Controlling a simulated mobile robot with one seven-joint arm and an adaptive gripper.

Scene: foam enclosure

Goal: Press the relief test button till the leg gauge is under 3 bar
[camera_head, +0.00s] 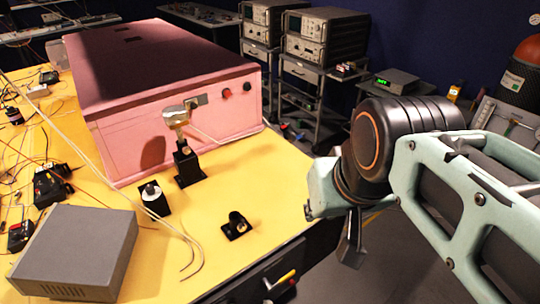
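A pink box-shaped enclosure (185,90) stands at the back of the yellow table. Its front face carries a small red button (247,86) and a dark round button (227,93) near the right end. No label can be read, so I cannot tell whether either is the relief test button. I cannot make out a leg gauge or any bar reading. My arm comes in from the right, and a dark part at its end, seemingly my gripper (351,240), hangs beyond the table's right edge, apart from the enclosure. Its fingers cannot be made out clearly.
A black post with a metal head (187,163) stands before the enclosure. Small black mounts (236,226) and a grey box (75,252) are on the yellow table (275,200). Instrument carts (318,75) stand behind. The table's right front is mostly clear.

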